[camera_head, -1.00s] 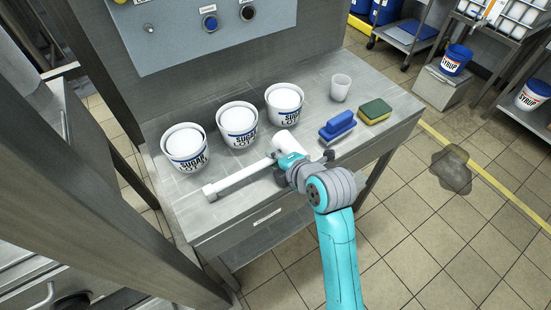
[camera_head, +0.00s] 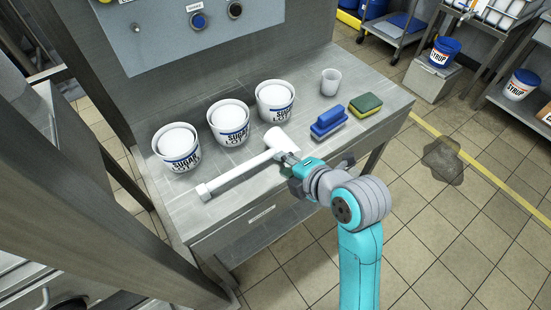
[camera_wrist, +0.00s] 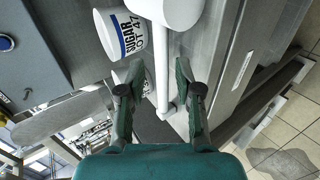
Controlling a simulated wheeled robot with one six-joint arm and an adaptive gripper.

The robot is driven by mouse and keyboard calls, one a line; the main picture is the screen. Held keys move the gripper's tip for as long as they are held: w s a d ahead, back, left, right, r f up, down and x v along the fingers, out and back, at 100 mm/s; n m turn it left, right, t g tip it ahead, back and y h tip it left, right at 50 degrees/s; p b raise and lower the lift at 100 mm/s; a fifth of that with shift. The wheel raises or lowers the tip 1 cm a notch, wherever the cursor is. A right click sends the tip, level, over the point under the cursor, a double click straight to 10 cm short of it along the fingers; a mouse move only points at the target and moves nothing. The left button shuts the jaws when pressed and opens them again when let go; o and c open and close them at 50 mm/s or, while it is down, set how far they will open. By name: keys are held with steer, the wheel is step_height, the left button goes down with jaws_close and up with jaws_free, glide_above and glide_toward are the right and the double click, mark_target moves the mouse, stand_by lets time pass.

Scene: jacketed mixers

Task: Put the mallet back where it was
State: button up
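The white mallet (camera_head: 240,173) lies on the steel table near its front edge. Its thick head (camera_head: 278,139) is at the right and its handle runs down-left to a wider end. In the wrist view the mallet handle (camera_wrist: 161,75) shows beyond and between my fingers, with the head at the top. My gripper (camera_head: 289,158) is just in front of the mallet, near the head. In the wrist view my gripper (camera_wrist: 159,68) has its two fingers well apart, with nothing clamped between them. Whether a fingertip still touches the mallet is not clear.
Three white sugar tubs (camera_head: 229,122) stand in a row behind the mallet. A blue-handled brush (camera_head: 328,122), a green and yellow sponge (camera_head: 365,105) and a translucent cup (camera_head: 330,81) are to the right. A control panel (camera_head: 200,30) rises behind. A dark puddle (camera_head: 442,160) is on the floor.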

steer(key=shift+v, duration=1.55)
steer(key=s+d+f+m+t+h, duration=0.35)
steer(key=s+d+f+m, duration=0.65)
steer(key=s+f+m, duration=0.4)
steer(key=s+d+r+m+t+h, duration=0.1)
steer(key=s+d+r+m, duration=0.1)
steer(key=s+m, duration=0.3)
steer(key=s+d+r+m+t+h, duration=0.1)
steer(key=s+m, duration=0.4)
steer(key=s, duration=0.9)
steer(key=shift+d+r+m+h, duration=0.4)
steer(key=shift+d+r+h, duration=0.05)
steer(key=shift+d, duration=0.1)
steer(key=shift+s, duration=0.15)
